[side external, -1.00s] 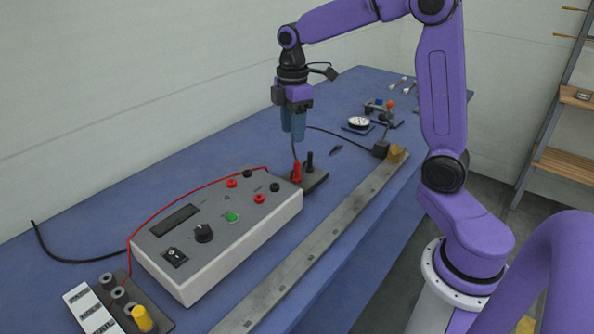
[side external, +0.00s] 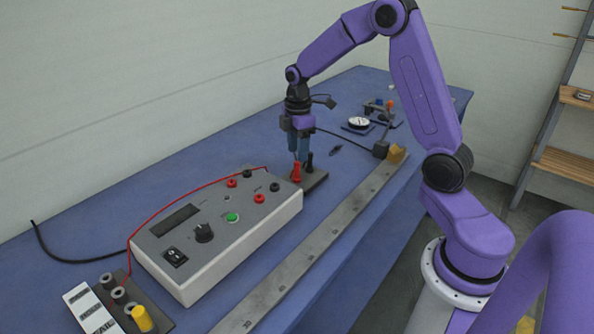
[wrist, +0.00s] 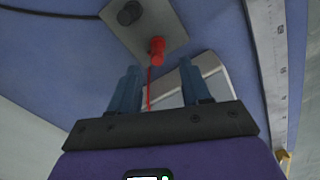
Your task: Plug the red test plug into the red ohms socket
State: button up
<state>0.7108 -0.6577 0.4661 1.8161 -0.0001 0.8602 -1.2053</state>
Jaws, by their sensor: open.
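The red test plug (side external: 297,173) stands upright in a small dark holder (side external: 318,180) behind the tester box. In the wrist view the red plug (wrist: 157,51) shows ahead of the fingertips, in line with the gap between them. My gripper (side external: 299,158) is open and pointing down, close above the plug; I cannot tell whether the fingers reach around its top. The blue fingers also show in the wrist view (wrist: 160,68). The tester box has two red sockets, one farther back (side external: 232,183) and one nearer (side external: 259,199). I cannot read which is ohms.
A black plug (side external: 309,162) stands beside the red one in the holder. Black sockets sit beside the red ones. A long metal rail (side external: 310,239) runs along the table's front.

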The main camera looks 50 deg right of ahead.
aim_at(297, 177)
jog(key=shift+w+f, duration=0.2)
jog(key=shift+f, duration=3.4)
grip_shut()
